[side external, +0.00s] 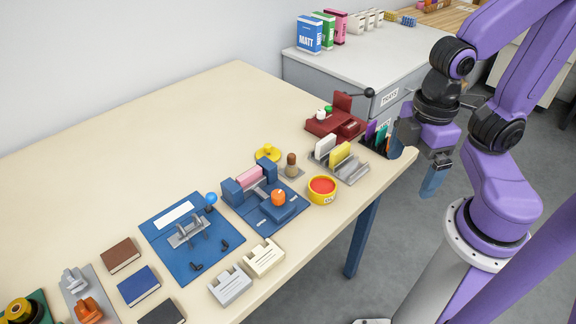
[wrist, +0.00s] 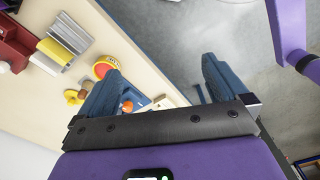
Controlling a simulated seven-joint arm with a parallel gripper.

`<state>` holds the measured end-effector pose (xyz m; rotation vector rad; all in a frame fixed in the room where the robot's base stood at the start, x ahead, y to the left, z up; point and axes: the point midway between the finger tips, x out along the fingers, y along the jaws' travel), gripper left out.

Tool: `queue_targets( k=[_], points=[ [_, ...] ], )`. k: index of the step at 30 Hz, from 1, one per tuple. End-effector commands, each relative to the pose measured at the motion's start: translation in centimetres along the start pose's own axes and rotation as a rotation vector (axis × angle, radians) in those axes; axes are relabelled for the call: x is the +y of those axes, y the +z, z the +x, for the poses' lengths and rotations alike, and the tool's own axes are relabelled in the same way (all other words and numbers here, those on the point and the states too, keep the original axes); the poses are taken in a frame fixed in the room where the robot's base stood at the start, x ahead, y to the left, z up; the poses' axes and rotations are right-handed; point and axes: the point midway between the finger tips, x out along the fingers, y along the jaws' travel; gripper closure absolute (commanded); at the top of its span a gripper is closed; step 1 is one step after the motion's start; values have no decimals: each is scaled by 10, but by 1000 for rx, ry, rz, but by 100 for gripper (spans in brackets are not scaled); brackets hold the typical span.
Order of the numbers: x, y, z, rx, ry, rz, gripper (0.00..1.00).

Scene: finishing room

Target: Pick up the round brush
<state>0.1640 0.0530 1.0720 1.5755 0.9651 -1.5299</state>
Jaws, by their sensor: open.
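A small upright piece with a dark brown rounded top and a tan lower part (side external: 291,165) stands on a little grey plate near the middle of the table. It looks most like the round brush, but its bristles cannot be made out. In the wrist view a tan and yellow shape (wrist: 84,88), partly behind the left finger, seems to be the same piece. My gripper (side external: 433,182) hangs past the table's right end, over the floor and well away from that piece. In the wrist view its blue fingers (wrist: 160,80) are wide apart with nothing held between them.
A blue fixture with an orange knob (side external: 278,197) is nearby. The table's back left is clear.

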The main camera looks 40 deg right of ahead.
Motion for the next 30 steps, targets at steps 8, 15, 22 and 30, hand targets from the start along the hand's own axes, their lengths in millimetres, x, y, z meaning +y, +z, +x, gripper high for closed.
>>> queue_targets(
  k=[8,15,22,30],
  points=[
    [0,0,0,0,0,0,0],
    [0,0,0,0,0,0,16],
    [0,0,0,0,0,0,40],
    [9,-10,-1,1,7,76,40]
  ],
)
